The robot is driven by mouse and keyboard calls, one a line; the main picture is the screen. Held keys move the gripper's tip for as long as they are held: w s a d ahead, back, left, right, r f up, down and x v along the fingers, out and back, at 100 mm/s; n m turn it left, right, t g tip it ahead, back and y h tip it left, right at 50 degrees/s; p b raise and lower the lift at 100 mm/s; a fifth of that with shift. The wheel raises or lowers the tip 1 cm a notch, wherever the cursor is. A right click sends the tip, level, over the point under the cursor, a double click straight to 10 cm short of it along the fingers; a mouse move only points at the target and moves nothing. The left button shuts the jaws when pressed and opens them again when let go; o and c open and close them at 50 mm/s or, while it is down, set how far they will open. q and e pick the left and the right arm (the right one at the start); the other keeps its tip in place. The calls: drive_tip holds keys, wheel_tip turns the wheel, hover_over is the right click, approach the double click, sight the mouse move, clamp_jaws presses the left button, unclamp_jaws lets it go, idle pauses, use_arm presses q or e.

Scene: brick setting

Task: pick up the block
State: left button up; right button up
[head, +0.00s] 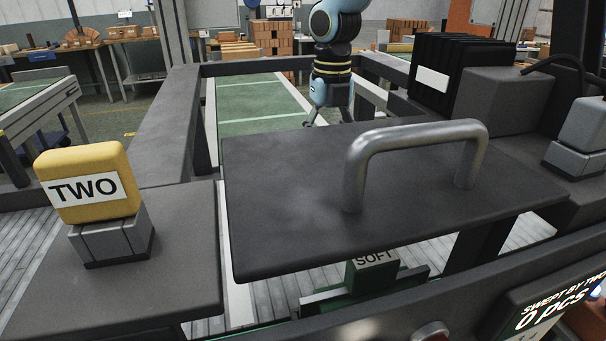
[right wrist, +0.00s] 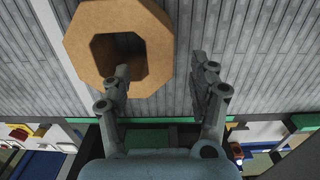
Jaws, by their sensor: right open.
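A tan-orange octagonal block (right wrist: 157,48) with a dark hole through its middle shows in the right wrist view, at top left over grey ribbed slats. My right gripper (right wrist: 160,70) is open, with nothing held between its fingers. Its left finger overlaps the block's lower right side in the picture; I cannot tell whether they touch. The right finger is clear of the block. I cannot make out this octagonal block in the head view. My left gripper is not recognisable in either view.
A yellow piece marked TWO (head: 84,183) sits on a grey base. A dark plate (head: 290,190) with a metal handle (head: 410,135) covers the middle. A green SOFT part (head: 372,270) sits below it. A blue and black arm (head: 332,60), owner unclear, hangs behind.

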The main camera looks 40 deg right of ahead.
drive_tip(key=f+b, duration=0.2)
drive_tip(key=f, duration=0.1)
drive_tip(key=f+b, duration=0.1)
drive_tip(key=f, duration=0.1)
drive_tip(key=shift+s+a, duration=0.25)
drive_tip(key=shift+a, duration=0.1)
drive_tip(key=shift+w+d+f, duration=0.1)
drive_tip(key=shift+d+f, duration=0.15)
drive_tip(key=shift+f, duration=0.45)
wheel_tip(320, 180, down, 4)
drive_tip(key=b, duration=0.2)
drive_tip(key=shift+w+d+f+b, duration=0.1)
drive_tip(key=shift+f+b, duration=0.05)
drive_tip(key=shift+b, duration=0.2)
use_arm(q)
drive_tip(key=f, duration=0.5)
drive_tip(key=shift+s+a+f, duration=0.1)
drive_tip(key=shift+s+f, duration=0.25)
use_arm(e)
drive_tip(key=shift+c, duration=0.8)
clamp_jaws()
use_arm(q)
drive_tip(key=shift+a, duration=0.3)
use_arm(e)
drive_tip(key=shift+r, duration=0.2)
